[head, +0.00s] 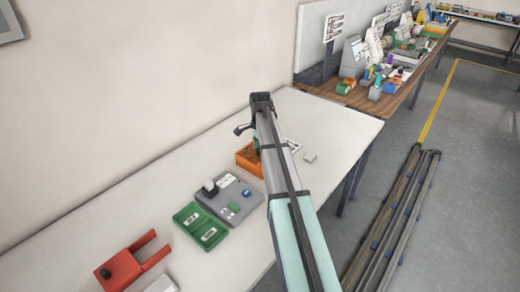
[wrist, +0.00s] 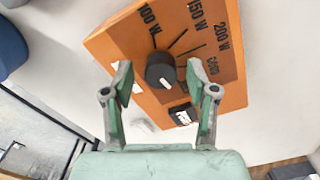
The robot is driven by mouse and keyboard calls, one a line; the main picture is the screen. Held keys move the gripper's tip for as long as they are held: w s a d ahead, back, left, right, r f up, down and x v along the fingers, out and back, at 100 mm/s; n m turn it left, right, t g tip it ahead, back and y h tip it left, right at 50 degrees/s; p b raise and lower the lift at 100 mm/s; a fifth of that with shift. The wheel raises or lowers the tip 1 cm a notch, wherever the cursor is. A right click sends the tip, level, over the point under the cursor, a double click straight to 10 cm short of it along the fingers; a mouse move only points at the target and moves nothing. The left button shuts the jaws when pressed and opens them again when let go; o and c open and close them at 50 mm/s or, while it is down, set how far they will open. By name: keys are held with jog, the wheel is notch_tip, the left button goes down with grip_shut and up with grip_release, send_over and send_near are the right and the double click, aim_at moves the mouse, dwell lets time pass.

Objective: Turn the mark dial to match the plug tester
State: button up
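The mark dial is a black round knob (wrist: 160,68) on an orange box (wrist: 118,42), in the wrist view. Printed lines fan out from it towards labels 100 W, 150 W, 200 W and a smaller one that is hard to read. A small pale mark shows on the knob's lower side; which label it points to I cannot tell. My gripper (wrist: 157,83) is open, with its fingers apart on either side of the knob. In the head view my arm partly hides the orange box (head: 246,158). A grey box (head: 232,203) with a small screen may be the plug tester; its reading is illegible.
A green tray (head: 188,216) lies beside the grey box, and a red fixture (head: 118,270) stands nearer. A small black part with a white label (wrist: 182,115) sits at the orange box's edge. The white table (head: 345,122) is mostly clear at its far end.

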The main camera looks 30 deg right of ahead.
notch_tip(320, 180, up, 12)
dwell(0.7)
jog(key=shift+f, duration=0.1)
notch_tip(320, 180, down, 12)
jog(key=shift+r, duration=0.15)
dwell(0.7)
